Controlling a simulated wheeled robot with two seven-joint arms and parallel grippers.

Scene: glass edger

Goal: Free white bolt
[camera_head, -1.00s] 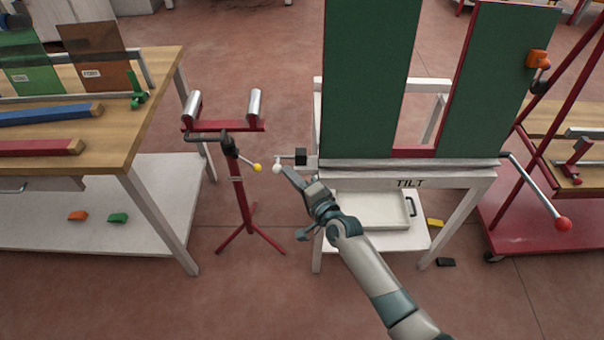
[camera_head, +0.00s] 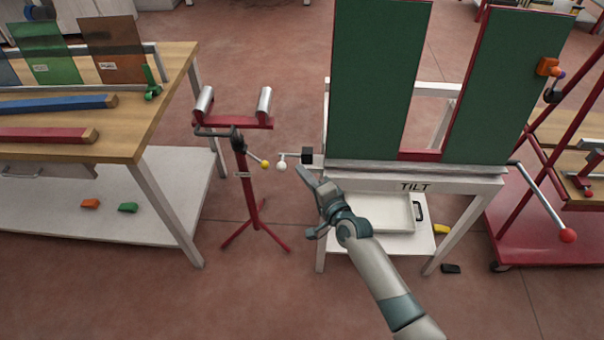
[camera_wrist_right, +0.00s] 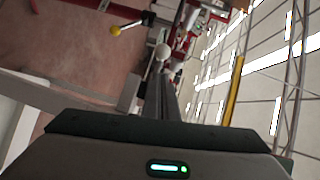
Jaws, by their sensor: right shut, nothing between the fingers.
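The white bolt's round knob (camera_head: 281,166) sits at the end of a short metal rod. The rod comes out of a black block (camera_head: 308,156) on the left side of the green tilting machine. My right gripper (camera_head: 305,174) is shut and empty, just right of and below the knob, with a small gap in the head view. In the right wrist view the white knob (camera_wrist_right: 162,52) shows just beyond the tips of the shut fingers (camera_wrist_right: 160,85). The left gripper is not in view.
A red roller stand (camera_head: 248,190) with a yellow-knobbed lever (camera_head: 264,165) stands close left of the bolt. A wooden-topped bench (camera_head: 150,110) is further left. A red-knobbed lever (camera_head: 567,235) sticks out on the machine's right. Open floor lies in front.

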